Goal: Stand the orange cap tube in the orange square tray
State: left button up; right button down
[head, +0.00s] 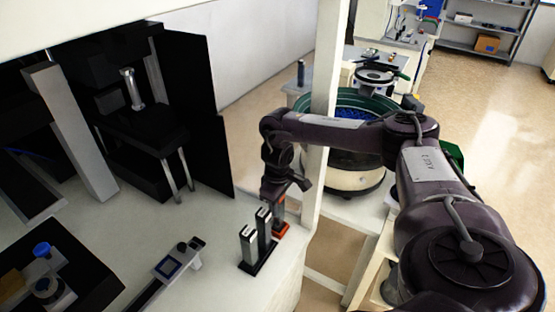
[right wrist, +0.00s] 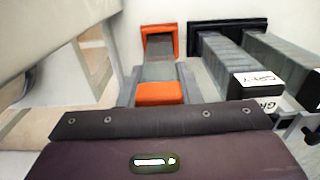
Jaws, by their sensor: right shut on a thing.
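The orange cap tube is a grey square tube (right wrist: 159,70) with an orange cap (right wrist: 160,93) at its near end in the right wrist view. My right gripper (head: 279,203) is shut on it near the cap, and the tube points down, about upright. The orange square tray (right wrist: 160,28) is at the tube's far end, and it shows in the head view (head: 283,229) just under the gripper. The tube's lower end lies within the tray's outline; I cannot tell whether it rests on the tray's floor. My left gripper is not in view.
Beside the orange tray, a black tray (head: 258,266) holds two grey tubes (head: 249,246) with dark caps, close to my right gripper. A pale post (head: 322,110) rises near my arm. A grey device (head: 170,268) lies on the white table (head: 215,285).

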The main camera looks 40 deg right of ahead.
jog(key=shift+f, duration=0.1)
jog(key=c, duration=1.1)
grip_release()
jog(key=shift+o, duration=0.2)
notch_tip(320, 180, up, 4)
jog(key=shift+w+f, duration=0.1)
jog(key=shift+f, duration=0.05)
notch_tip(320, 180, up, 9)
jog(key=p, duration=0.4)
jog(key=shift+f, duration=0.15)
